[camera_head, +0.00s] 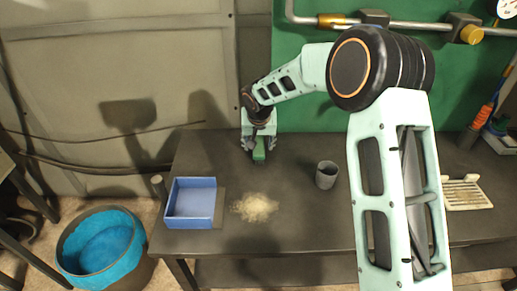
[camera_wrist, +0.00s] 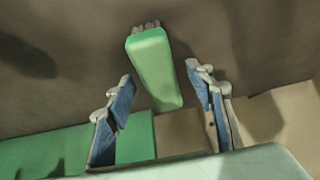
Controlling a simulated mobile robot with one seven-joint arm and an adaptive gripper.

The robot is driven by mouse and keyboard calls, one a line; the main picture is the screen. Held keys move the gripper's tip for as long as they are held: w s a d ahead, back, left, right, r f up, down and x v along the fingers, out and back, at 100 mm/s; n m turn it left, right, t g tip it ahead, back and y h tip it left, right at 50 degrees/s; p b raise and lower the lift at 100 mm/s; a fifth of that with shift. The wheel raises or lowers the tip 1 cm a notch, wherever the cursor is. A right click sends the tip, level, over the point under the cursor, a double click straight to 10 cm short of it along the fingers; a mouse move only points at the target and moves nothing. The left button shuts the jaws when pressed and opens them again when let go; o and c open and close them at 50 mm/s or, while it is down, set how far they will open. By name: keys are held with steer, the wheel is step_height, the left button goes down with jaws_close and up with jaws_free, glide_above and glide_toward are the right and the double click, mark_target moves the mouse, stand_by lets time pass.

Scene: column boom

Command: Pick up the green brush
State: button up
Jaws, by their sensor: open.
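The green brush (camera_head: 259,153) is near the back edge of the dark table, below my gripper (camera_head: 259,147) in the head view. In the wrist view the brush (camera_wrist: 153,68) shows as a long green block with grey bristle tufts at its far end. My gripper (camera_wrist: 164,103) is open, with one blue-padded finger on each side of the brush's line. Gaps show between the brush and both fingers, and nothing is held. In the head view my gripper hides part of the brush.
On the table (camera_head: 290,215) are a blue tray (camera_head: 192,221), a pale crumb pile (camera_head: 254,207), a grey cup (camera_head: 327,175) and a cream rack (camera_head: 464,193). A blue-lined bin (camera_head: 101,245) stands on the floor at left. A green panel (camera_head: 300,110) rises behind the table.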

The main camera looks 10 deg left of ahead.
mark_target(259, 140)
steer(key=shift+c, duration=0.5)
steer(key=c, duration=1.2)
steer(key=shift+r, duration=0.15)
steer(key=shift+r+p, duration=0.3)
steer(key=shift+p, duration=0.35)
step_height(259, 140, up, 3)
steer(key=shift+w+r, duration=0.1)
steer(key=shift+r, duration=0.05)
steer(key=s+d+r+b, duration=0.3)
steer(key=s+r, duration=0.6)
steer(key=s, duration=0.4)
steer(key=shift+s+d+r, duration=0.2)
steer(key=shift+s+d, duration=0.1)
steer(key=shift+d, duration=0.3)
